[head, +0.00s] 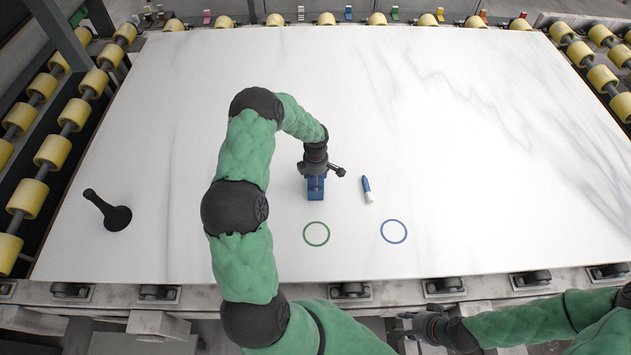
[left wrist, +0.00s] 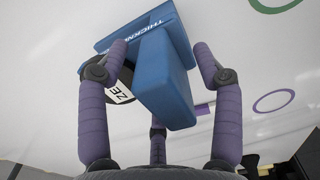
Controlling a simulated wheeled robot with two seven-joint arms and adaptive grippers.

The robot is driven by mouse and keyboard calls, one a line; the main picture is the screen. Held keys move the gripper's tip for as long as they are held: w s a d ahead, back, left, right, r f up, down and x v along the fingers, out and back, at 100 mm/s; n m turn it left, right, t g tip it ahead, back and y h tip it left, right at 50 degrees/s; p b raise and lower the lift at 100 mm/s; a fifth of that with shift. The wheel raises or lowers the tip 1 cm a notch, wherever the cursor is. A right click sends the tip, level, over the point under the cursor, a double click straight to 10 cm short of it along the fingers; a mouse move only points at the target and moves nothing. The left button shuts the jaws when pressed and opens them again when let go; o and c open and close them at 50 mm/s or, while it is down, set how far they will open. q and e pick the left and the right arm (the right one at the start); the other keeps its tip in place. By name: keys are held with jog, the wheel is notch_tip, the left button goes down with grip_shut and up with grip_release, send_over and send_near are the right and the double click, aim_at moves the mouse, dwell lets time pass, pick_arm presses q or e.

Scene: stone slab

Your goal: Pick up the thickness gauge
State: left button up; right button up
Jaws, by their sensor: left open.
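The thickness gauge is a blue block-shaped device (head: 316,190) on the white slab, near the middle, partly hidden by my left wrist in the head view. In the left wrist view the blue gauge (left wrist: 160,75) shows lettering and a partly hidden dark round part with a white label. My left gripper (left wrist: 160,55) is open, with its purple fingers on either side of the gauge; I cannot tell whether they touch it. In the head view the left gripper (head: 315,168) is right above the gauge. My right gripper (head: 408,326) is empty below the slab's front edge; its jaw opening is unclear.
A blue and white marker (head: 367,190) lies just right of the gauge. A green ring (head: 316,234) and a blue ring (head: 394,232) are marked nearer the front. A black handled tool (head: 108,212) lies at left. Yellow rollers (head: 53,152) border the slab; its right side is clear.

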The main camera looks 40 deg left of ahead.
pick_arm(q)
jog(key=c, duration=1.2)
jog(key=shift+c, duration=0.2)
